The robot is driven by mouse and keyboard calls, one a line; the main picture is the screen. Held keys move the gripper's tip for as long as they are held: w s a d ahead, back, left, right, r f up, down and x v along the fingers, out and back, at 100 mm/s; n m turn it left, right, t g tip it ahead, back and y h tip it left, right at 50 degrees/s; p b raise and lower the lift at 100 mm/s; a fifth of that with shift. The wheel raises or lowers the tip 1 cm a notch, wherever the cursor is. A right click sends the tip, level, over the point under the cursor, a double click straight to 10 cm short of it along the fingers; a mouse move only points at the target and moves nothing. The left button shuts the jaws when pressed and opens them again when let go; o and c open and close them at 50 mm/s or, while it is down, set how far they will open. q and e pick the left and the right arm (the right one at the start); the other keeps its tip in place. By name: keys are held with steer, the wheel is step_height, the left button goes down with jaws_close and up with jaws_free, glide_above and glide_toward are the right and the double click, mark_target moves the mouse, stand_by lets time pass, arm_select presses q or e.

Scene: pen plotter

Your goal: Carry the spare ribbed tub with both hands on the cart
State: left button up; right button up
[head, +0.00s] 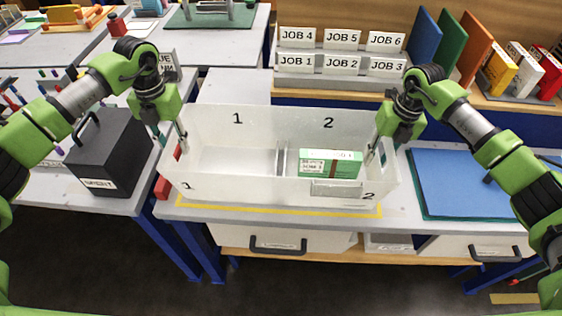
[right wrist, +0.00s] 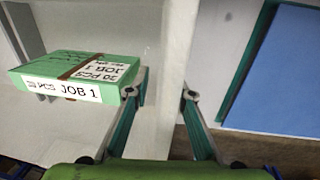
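The white tub (head: 222,193) is open-topped, with a divider between compartments marked 1 and 2. Ribs cannot be made out on it. A green box labelled JOB 1 (head: 330,164) lies in compartment 2; it also shows in the right wrist view (right wrist: 80,75). My left gripper (head: 181,141) is at the tub's left end wall, its fingers around the wall. My right gripper (head: 374,150) is at the right end wall; in the right wrist view its fingers (right wrist: 164,95) are on either side of the wall. The tub seems slightly above the yellow-outlined spot (head: 280,208) on the white bench.
A dark box with a handle (head: 108,152) stands left of the tub. A blue sheet (head: 462,180) lies on the right. Behind are job-labelled bins (head: 340,64) and coloured binders (head: 450,45). Drawers with dark handles (head: 278,245) are below the front edge.

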arm_select(q)
jaws_close()
arm_select(e)
jaws_close()
arm_select(q)
steer(key=shift+r, duration=0.15)
arm_select(e)
steer(key=shift+r, duration=0.15)
